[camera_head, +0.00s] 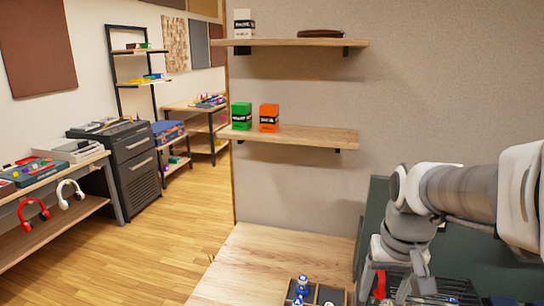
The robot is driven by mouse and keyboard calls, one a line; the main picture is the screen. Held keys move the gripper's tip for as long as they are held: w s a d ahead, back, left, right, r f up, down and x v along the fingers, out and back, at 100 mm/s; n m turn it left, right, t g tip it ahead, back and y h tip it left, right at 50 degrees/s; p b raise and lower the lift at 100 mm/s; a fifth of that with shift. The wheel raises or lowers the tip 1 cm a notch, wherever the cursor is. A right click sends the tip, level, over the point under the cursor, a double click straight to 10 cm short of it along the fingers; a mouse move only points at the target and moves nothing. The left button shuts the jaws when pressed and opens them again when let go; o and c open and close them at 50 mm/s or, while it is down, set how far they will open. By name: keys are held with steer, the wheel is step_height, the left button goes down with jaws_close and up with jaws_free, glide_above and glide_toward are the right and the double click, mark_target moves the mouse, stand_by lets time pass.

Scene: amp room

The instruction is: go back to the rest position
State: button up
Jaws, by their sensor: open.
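My arm reaches in from the right edge and bends down. My gripper (415,290) is at the lower right, low over a dark cluttered area beside the wooden bench top (262,254). Its jaws are open, and I see nothing held between them. A red item (380,284) shows just left of it. The lower frame edge and the arm hide part of what lies around the gripper.
A dark tray (330,295) with a small blue-and-white bottle (302,286) stands left of my gripper. Above are a lower shelf (310,138) with a green box (241,116) and orange box (269,118), and an upper shelf (300,42). Open floor (170,240) lies left.

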steer(key=s+a+r+n+t+p, duration=0.2)
steer(key=s+a+r, duration=0.4)
steer(key=s, duration=0.3)
steer(key=shift+a+r+t, duration=0.2)
steer(key=shift+r+t, duration=0.25)
steer(key=shift+t, duration=0.45)
steer(key=shift+c, duration=1.4)
steer(key=shift+d, duration=0.1)
steer(key=shift+d, duration=0.1)
